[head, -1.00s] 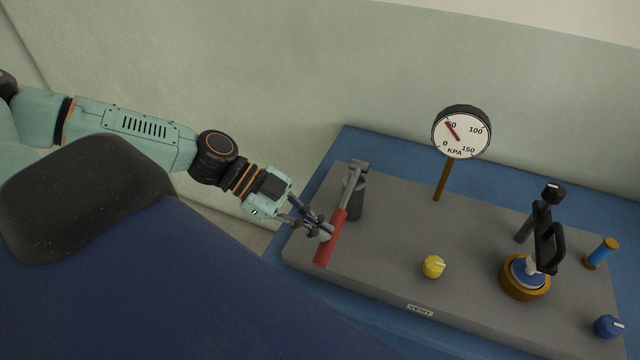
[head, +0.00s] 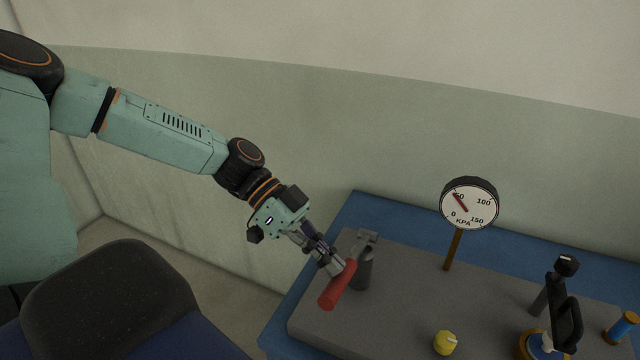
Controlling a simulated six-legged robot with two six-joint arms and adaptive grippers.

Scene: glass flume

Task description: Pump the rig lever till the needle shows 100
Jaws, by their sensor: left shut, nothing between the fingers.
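The pump lever has a red handle (head: 338,286) and a grey upper part at a dark cylinder (head: 363,272) on the grey rig (head: 410,285). The lever slants toward the lower left in the head view. My left gripper (head: 335,266) is shut with nothing between its fingers. Its fingertips are at the upper left side of the red handle; whether they touch it I cannot tell. The round white gauge (head: 478,208), marked KPA, stands on a brown post. Its red needle (head: 460,202) points up and left, close to the 50 mark. My right gripper is not in view.
A yellow knob (head: 445,343) sits at the rig's front. A black clamp handle (head: 565,310) stands at the right, with a blue and orange cylinder (head: 622,327) beyond it. The blue bench top (head: 390,212) shows behind the rig, and a pale wall rises behind it.

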